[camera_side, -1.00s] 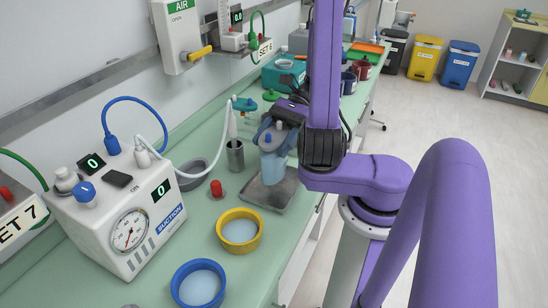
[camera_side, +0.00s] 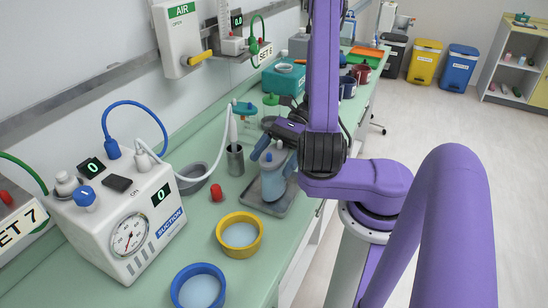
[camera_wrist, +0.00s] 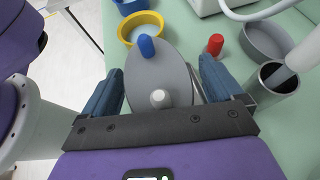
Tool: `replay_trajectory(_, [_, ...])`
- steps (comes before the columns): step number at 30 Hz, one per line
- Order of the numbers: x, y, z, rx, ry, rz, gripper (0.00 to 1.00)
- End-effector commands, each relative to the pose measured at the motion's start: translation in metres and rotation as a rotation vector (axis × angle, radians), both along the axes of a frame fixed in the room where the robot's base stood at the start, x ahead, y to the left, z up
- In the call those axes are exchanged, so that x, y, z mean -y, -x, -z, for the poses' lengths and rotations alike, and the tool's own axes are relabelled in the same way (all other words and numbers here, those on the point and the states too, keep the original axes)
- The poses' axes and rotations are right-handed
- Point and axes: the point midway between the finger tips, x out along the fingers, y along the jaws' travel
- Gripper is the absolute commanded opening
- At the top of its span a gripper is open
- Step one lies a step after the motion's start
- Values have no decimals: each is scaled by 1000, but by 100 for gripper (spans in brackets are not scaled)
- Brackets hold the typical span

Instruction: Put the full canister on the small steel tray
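The canister (camera_side: 274,182), bluish grey, stands upright on the small steel tray (camera_side: 292,203) on the green counter. In the wrist view its grey oval lid (camera_wrist: 158,72) carries a blue knob and a white knob. My gripper (camera_side: 274,153) is around the canister from behind, with blue fingers on both sides of it. In the wrist view my gripper (camera_wrist: 160,68) has its fingers outside the lid edge, with a strip of tray showing between the lid and the right finger. The fingers look open and apart from the canister.
A metal cup (camera_side: 235,160) with a white wand and hose stands just left of the tray. A red-capped item (camera_side: 216,192), a grey bowl (camera_side: 193,176), a yellow bowl (camera_side: 258,238) and a blue bowl (camera_side: 178,292) are nearby. Green-topped vessels (camera_side: 271,99) stand behind.

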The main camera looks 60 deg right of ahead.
Motion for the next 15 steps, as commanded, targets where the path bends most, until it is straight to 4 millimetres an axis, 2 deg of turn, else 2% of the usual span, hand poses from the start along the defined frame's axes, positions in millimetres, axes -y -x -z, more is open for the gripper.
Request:
replay_trajectory(11, [0, 0, -3, 0, 2, 0, 95])
replay_trajectory(15, [16, 2, -10, 1, 3, 4, 95])
